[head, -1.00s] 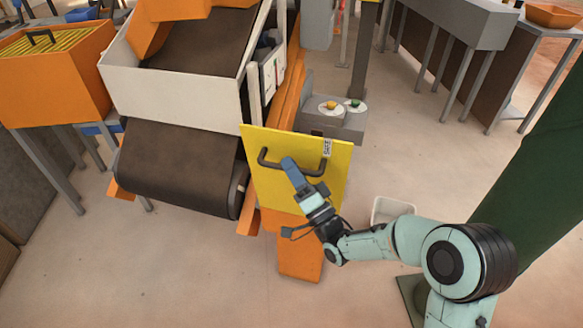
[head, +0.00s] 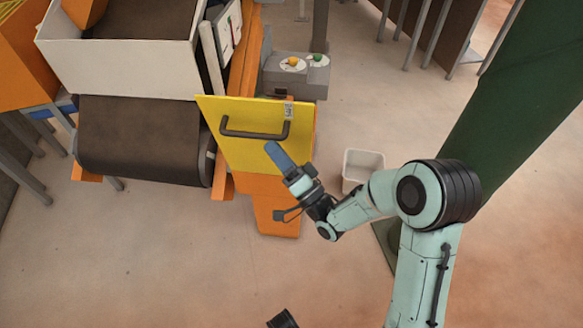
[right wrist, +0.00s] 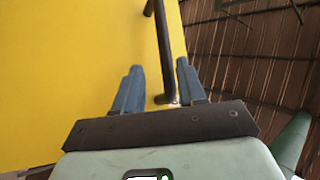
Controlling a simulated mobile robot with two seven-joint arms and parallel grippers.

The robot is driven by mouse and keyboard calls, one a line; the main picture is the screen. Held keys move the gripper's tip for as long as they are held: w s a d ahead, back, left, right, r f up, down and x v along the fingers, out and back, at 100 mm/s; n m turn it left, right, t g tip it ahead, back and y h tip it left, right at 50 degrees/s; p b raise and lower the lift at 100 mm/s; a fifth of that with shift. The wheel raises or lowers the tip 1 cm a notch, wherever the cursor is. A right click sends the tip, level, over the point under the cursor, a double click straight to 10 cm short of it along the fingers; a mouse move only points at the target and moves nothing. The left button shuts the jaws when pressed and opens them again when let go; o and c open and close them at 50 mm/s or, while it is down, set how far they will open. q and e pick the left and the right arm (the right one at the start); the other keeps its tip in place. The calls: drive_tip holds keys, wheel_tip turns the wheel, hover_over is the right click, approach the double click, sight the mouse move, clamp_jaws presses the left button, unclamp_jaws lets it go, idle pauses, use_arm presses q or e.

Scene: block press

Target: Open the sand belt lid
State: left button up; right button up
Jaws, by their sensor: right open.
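The sand belt lid is a yellow panel (head: 245,155) with a dark bar handle (head: 255,133), on the machine's side beside the brown belt (head: 140,140). It looks shut. My right gripper (head: 273,148) is just below the handle's right half in the head view, with blue fingers. In the right wrist view, the gripper (right wrist: 160,85) is open, and the dark handle (right wrist: 163,50) runs between its two fingers in the picture. The yellow lid (right wrist: 75,60) fills the left side there. I cannot tell whether a finger touches the handle.
A grey control box (head: 295,75) with yellow and green buttons stands above the lid. A white bin (head: 362,170) is on the floor to the right. A green post (head: 500,150) rises behind my right arm. The floor below the lid is clear.

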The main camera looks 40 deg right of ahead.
drive_tip(key=v, duration=0.6)
drive_tip(key=shift+s, duration=0.15)
